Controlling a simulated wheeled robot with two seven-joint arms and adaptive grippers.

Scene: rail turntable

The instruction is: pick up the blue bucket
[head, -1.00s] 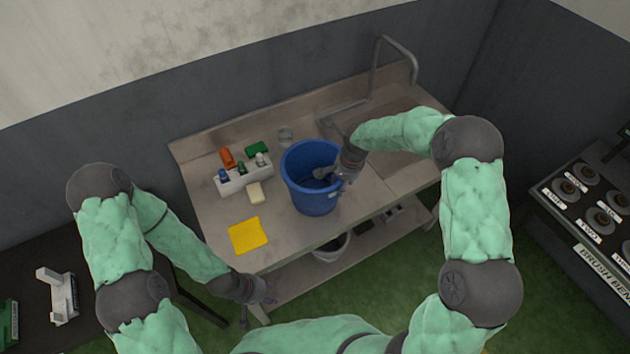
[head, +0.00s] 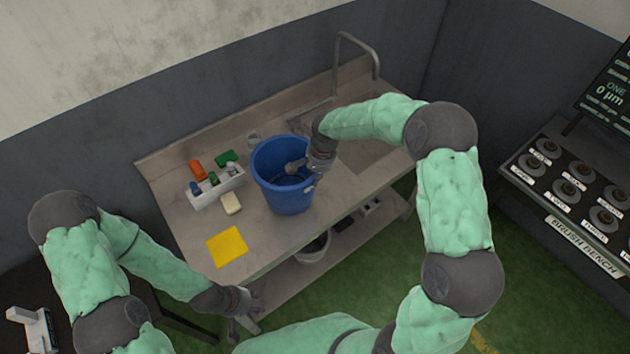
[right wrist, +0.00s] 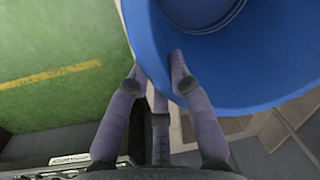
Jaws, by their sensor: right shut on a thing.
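The blue bucket (head: 284,198) is upright over the front middle of the metal sink bench (head: 262,248). I cannot tell whether its base touches the bench. My right gripper (head: 306,166) is at the bucket's right rim, shut on the bucket wall. In the right wrist view, one finger of the gripper (right wrist: 157,75) is inside the blue bucket (right wrist: 235,65) and others are outside the wall. My left gripper (head: 242,306) is empty below the bench's front left corner, its fingers spread.
A white caddy (head: 216,188) with coloured bottles, a pale soap block (head: 231,203) and a yellow cloth (head: 227,246) lie left of the bucket. A faucet (head: 357,45) and basin are at the right. A whitish bucket (head: 314,250) sits on the lower shelf. The brush bench (head: 575,240) is far right.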

